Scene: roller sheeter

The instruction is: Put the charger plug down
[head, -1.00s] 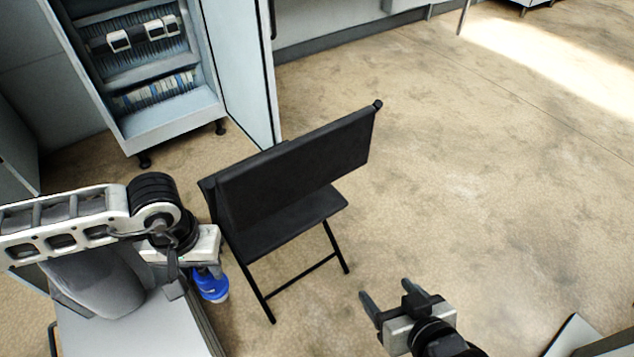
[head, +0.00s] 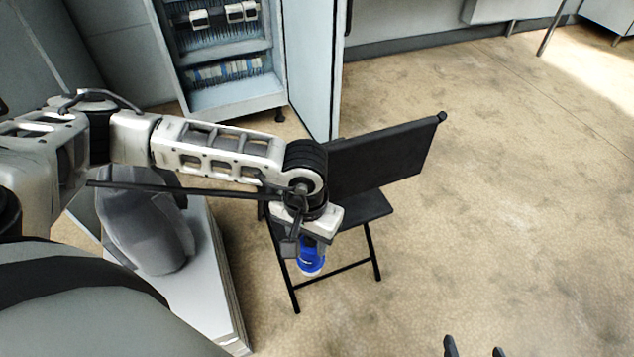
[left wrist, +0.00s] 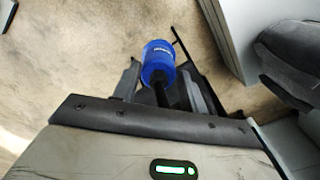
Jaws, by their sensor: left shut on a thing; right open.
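The charger plug appears as a blue rounded body (head: 311,256) with a pale lower end in the head view. It hangs below my left gripper (head: 308,243), which is shut on it. In the left wrist view, the blue plug (left wrist: 158,62) sticks out between the fingers of my left gripper (left wrist: 160,88), with a dark stem running back between them. In the head view the plug is in front of the black folding chair; I cannot tell its height. My right gripper (head: 474,350) is open and empty at the bottom edge, with only its fingertips showing.
The black folding chair (head: 385,155) stands behind my left gripper. A white table or box top (head: 215,290) at left bears a grey rounded object (head: 150,235). An open cabinet (head: 235,98) stands behind. The floor (head: 520,200) to the right is clear.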

